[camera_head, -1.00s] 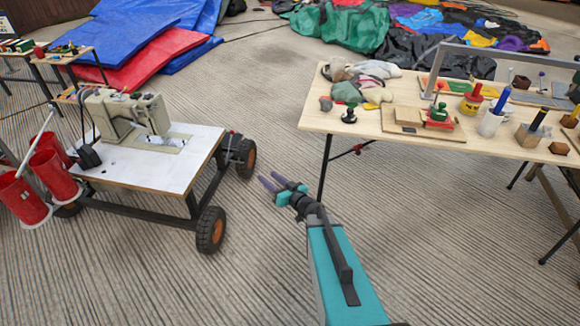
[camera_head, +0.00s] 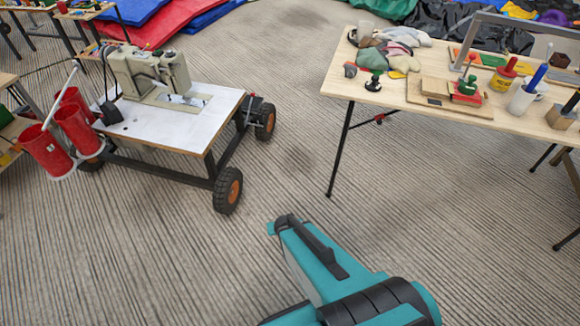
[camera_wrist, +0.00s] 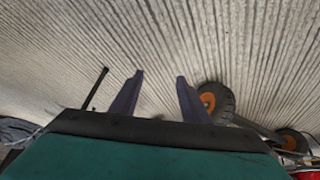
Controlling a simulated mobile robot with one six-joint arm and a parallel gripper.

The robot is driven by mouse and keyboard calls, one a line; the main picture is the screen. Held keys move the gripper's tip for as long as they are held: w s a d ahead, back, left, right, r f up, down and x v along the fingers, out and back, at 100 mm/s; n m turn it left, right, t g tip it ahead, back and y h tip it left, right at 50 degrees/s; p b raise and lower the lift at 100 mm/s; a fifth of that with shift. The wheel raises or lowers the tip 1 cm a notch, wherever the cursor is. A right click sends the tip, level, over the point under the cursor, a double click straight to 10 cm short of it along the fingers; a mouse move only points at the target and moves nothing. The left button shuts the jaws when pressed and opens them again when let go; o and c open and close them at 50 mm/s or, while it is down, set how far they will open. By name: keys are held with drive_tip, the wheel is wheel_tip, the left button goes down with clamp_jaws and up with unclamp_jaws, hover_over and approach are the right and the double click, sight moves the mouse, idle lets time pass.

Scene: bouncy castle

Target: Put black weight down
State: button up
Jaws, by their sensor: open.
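A small black knobbed piece with a round base (camera_head: 373,82) stands upright on the wooden table (camera_head: 440,118), near its left front edge. It looks like the black weight. My gripper (camera_wrist: 160,76) shows in the wrist view with its two purple fingers apart. Nothing is between them, and ribbed floor lies behind. In the head view only my teal arm shows, low in the middle, and the gripper itself is hidden there. The black piece cannot be made out in the wrist view.
A wheeled cart (camera_head: 150,135) with a sewing machine (camera_head: 150,75) stands left, with red buckets (camera_head: 75,130) beside it. A cart wheel (camera_wrist: 215,100) shows close to the right finger in the wrist view. Cloths (camera_head: 385,50) and tools crowd the table. Floor between cart and table is clear.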

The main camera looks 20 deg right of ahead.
drive_tip(key=s+a+n+g+y, duration=0.1)
drive_tip(key=s+a+g, duration=0.2)
drive_tip(key=s, duration=0.9)
drive_tip(key=s+a+n+g+y, duration=0.1)
drive_tip(key=s+a+n+g, duration=0.1)
drive_tip(key=s+g, duration=0.5)
drive_tip(key=s+a, duration=0.1)
drive_tip(key=s, duration=0.4)
drive_tip(key=shift+s+a, duration=0.2)
drive_tip(key=shift+s, duration=0.1)
drive_tip(key=shift+f, duration=0.1)
drive_tip(key=shift+c, duration=0.3)
drive_tip(key=shift+c, duration=1.1)
drive_tip(key=shift+a+n, duration=0.1)
drive_tip(key=shift+n, duration=0.2)
